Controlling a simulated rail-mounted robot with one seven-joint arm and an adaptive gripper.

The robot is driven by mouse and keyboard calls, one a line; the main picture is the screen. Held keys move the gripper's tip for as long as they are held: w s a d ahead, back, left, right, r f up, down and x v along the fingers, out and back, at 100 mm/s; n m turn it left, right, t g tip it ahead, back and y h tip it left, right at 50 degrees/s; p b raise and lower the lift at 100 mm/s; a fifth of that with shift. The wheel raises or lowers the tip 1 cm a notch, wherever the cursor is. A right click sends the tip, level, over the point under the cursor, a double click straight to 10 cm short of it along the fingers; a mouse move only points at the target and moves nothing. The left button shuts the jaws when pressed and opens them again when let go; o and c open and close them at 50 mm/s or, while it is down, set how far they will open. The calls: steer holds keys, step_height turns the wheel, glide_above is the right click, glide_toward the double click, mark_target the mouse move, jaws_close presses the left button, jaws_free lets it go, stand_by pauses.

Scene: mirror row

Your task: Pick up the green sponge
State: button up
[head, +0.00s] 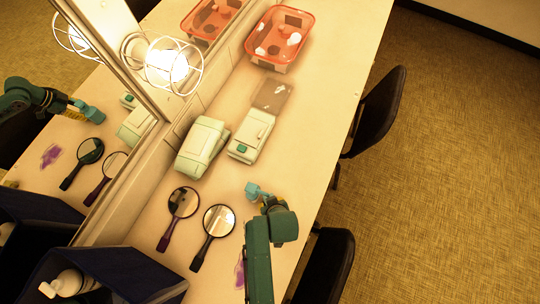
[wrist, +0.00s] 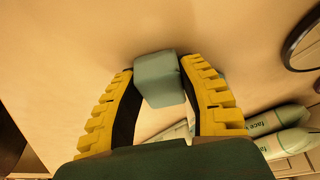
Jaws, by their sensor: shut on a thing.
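The green sponge is a small block, grey-green between the yellow fingers in the wrist view (wrist: 158,78) and bluish in the head view (head: 252,188). My gripper (head: 261,196) is shut on it, with one finger on each side in the wrist view (wrist: 168,95). In the head view the sponge sticks out beyond the fingers, over the counter to the right of the hand mirrors. I cannot tell how high above the counter it is.
Two dark hand mirrors (head: 182,203) (head: 217,221) lie left of my gripper. A dark blue container (head: 130,272) is at front left. A wall mirror with a lamp (head: 168,66) runs along the left. Chairs (head: 377,112) stand right.

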steer(key=shift+r, duration=0.55)
step_height(320, 180, up, 2)
steer(key=shift+r, duration=0.15)
steer(key=s+d, duration=0.2)
steer(key=s, duration=0.3)
steer(key=s+d+b, duration=0.1)
steer(key=s+d, duration=0.1)
steer(key=s, duration=0.4)
steer(key=s+d, duration=0.2)
steer(key=s, duration=0.4)
steer(key=shift+d+b, duration=0.2)
steer(key=shift+b, duration=0.15)
steer(key=o, duration=0.4)
steer(key=shift+c, duration=0.2)
steer(key=shift+w, duration=0.1)
steer(key=c, duration=0.5)
